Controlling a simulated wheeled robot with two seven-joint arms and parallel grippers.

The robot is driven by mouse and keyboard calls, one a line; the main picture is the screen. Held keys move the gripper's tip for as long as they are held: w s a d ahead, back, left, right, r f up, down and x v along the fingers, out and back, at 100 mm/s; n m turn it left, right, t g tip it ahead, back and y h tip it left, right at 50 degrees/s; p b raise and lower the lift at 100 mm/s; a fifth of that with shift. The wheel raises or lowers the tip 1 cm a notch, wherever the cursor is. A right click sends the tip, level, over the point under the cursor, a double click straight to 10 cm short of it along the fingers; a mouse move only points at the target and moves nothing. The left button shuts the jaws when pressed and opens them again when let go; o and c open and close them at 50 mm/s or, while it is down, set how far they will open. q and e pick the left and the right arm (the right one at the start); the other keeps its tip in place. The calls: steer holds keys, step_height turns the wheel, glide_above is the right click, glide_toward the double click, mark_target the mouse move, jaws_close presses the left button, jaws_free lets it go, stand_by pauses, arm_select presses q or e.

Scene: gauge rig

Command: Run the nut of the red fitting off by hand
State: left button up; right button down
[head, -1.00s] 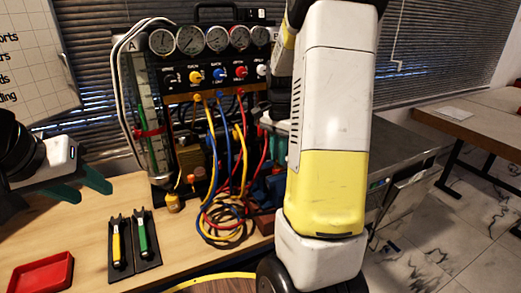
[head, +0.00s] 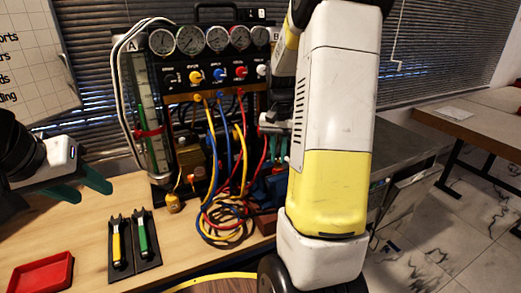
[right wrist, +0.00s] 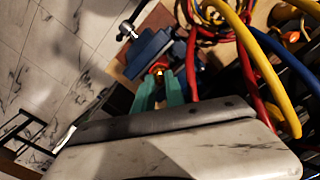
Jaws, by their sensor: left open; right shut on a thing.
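In the right wrist view, my right gripper (right wrist: 160,82) has its two green fingers closed around the small brass-and-red fitting (right wrist: 158,69) beside a blue vise (right wrist: 146,46). The grip appears to be at the fitting's nut, but the nut is small and partly hidden by the fingertips. In the head view the blue vise (head: 268,190) stands on the bench right of the coiled hoses, partly behind my right arm. The fitting cannot be made out there. My left gripper (head: 92,187) is open and empty above the left of the bench, fingers apart.
The gauge panel (head: 215,72) stands at the back, with yellow, blue and red hoses (head: 222,215) hanging and coiled before it. Two tools (head: 142,238) lie on dark holders near a red tray (head: 42,273). The wooden bench is clear between the left gripper and the tools.

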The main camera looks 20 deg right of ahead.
stand_by(0.3)
steer(key=c, duration=1.4)
jaws_free()
step_height(320, 180, up, 8)
steer(key=shift+f, duration=0.1)
steer(key=s+a+r+n+t, duration=0.1)
steer(key=s+a+n+t, duration=0.1)
steer(key=s+a, duration=0.3)
steer(key=s+a+r+n+t+y, duration=0.1)
steer(key=s+a+r+n+t, duration=0.1)
steer(key=s+a, duration=0.4)
steer(key=s+a+r+n+t+y, duration=0.1)
steer(key=s+a+r+n+t, duration=0.1)
steer(key=s+a, duration=0.3)
steer(key=shift+s+a+r, duration=0.1)
steer(key=shift+s+a, duration=0.15)
steer(key=shift+s, duration=0.8)
